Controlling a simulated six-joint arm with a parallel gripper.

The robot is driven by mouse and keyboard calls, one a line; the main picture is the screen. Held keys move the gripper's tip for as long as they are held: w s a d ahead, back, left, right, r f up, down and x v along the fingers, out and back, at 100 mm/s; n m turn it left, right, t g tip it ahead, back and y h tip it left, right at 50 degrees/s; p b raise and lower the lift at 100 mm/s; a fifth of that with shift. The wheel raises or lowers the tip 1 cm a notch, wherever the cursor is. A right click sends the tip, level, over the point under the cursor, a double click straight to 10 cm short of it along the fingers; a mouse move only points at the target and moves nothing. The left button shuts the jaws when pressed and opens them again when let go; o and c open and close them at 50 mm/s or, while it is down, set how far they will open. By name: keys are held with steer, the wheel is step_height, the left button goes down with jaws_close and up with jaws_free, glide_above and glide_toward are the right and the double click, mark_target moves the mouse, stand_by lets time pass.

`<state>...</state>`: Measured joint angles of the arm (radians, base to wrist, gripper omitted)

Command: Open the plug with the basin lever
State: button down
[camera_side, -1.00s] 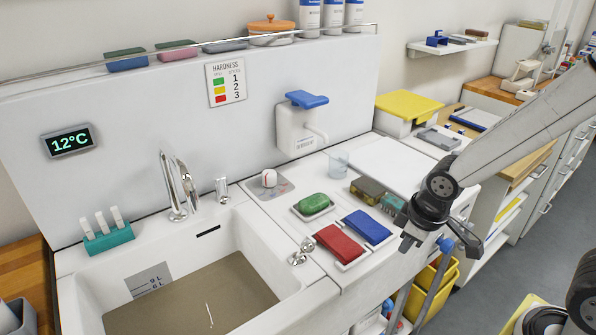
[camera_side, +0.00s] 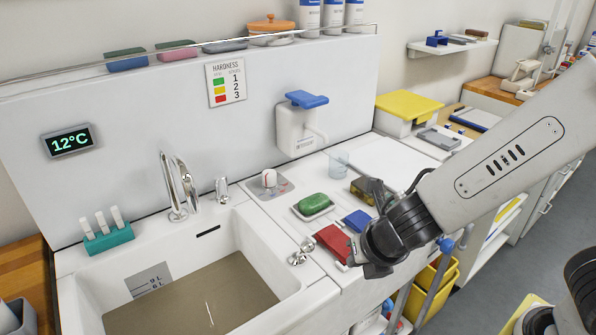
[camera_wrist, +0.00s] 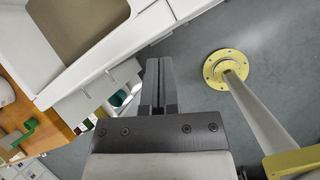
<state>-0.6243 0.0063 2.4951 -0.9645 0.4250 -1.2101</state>
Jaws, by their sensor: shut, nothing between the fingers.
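The white basin (camera_side: 262,235) holds murky brown water (camera_side: 190,300); the plug is not visible beneath it. A chrome fitting with a knob (camera_side: 301,250) sits on the basin's right rim. A second short chrome fitting (camera_side: 222,190) stands on the back ledge beside the tap (camera_side: 178,190). I cannot tell which fitting is the basin lever. My gripper (camera_side: 372,270) is in the air to the right of the rim fitting, apart from it, near the counter's front edge. In the wrist view my gripper (camera_wrist: 158,65) has its fingers together and empty; the basin (camera_wrist: 112,15) shows at upper left.
A red block (camera_side: 335,240), a blue block (camera_side: 358,221) and a green soap (camera_side: 314,203) lie on the counter right of the basin; my arm partly covers that side. A teal holder (camera_side: 108,240) stands left of the tap. The air over the basin is clear.

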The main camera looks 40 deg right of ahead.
mark_target(303, 251)
steer(key=a+n, duration=0.2)
steer(key=n, duration=0.1)
steer(key=shift+r+t, duration=0.3)
steer(key=shift+f, duration=0.1)
steer(key=shift+x, duration=4.9)
steer(key=shift+w+d+r, duration=0.1)
steer(key=shift+w+r, duration=0.1)
steer(key=shift+w, duration=0.4)
steer(key=shift+w+r, duration=0.25)
steer(key=shift+w, duration=0.4)
steer(key=shift+w+d+r, duration=0.1)
steer(key=shift+w+r, duration=0.1)
steer(key=shift+w, duration=0.4)
